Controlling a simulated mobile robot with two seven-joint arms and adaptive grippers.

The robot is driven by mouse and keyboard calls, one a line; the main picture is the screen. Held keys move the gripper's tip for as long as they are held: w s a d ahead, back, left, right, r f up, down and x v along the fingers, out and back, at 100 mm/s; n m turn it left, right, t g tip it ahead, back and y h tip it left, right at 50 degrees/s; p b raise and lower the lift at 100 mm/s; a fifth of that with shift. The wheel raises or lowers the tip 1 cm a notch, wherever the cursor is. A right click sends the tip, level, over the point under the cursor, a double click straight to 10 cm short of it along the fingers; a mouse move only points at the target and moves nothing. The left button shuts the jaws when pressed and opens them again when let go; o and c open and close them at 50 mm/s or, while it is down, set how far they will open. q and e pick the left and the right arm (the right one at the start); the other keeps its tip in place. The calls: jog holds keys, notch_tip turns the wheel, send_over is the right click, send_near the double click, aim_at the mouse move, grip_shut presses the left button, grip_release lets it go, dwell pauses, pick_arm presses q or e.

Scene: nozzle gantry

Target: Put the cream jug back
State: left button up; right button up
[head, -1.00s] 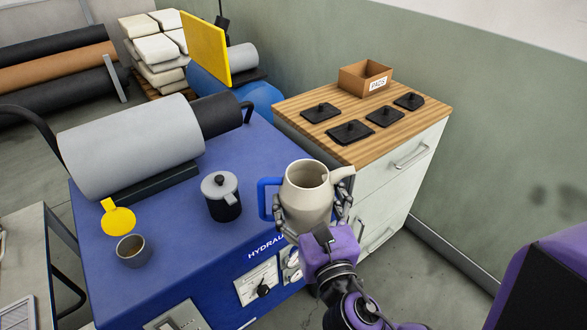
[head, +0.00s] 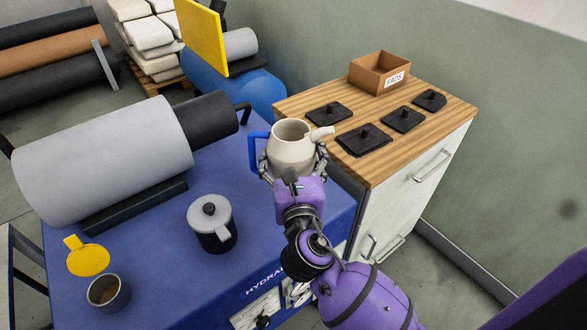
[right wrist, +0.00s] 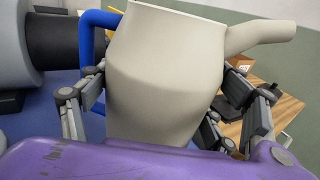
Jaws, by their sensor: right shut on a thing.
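The cream jug (head: 293,150) has a blue handle on its left and a spout on its right. My right gripper (head: 292,168) is shut around its body and holds it upright near the back right corner of the blue hydraulic unit (head: 165,262). Whether its base touches the blue top is hidden by my gripper and arm. In the right wrist view the jug (right wrist: 165,75) fills the middle, with the fingers of my right gripper (right wrist: 165,100) on both sides of it. My left gripper is not in view.
A grey-lidded pot (head: 212,222), a grey cup (head: 108,293) and a yellow piece (head: 88,260) stand on the blue top, beside a large grey cylinder (head: 100,158). A wooden-topped cabinet (head: 400,150) at right bears several black pads (head: 363,140) and a PADS box (head: 380,72).

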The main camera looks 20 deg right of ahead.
jog(key=w+f, duration=0.1)
jog(key=f, duration=0.1)
jog(key=w+d+f, duration=0.1)
jog(key=f, duration=0.1)
jog(key=shift+w+d+b, duration=0.1)
jog(key=shift+w+b, duration=0.25)
jog(key=shift+w+d+f, duration=0.1)
jog(key=shift+w+f, duration=0.2)
jog(key=shift+f, duration=0.05)
jog(key=f, duration=0.2)
jog(key=shift+w+d+f+b, duration=0.15)
jog(key=shift+w+f+b, duration=0.1)
jog(key=shift+f+b, duration=0.1)
jog(key=shift+f, duration=0.5)
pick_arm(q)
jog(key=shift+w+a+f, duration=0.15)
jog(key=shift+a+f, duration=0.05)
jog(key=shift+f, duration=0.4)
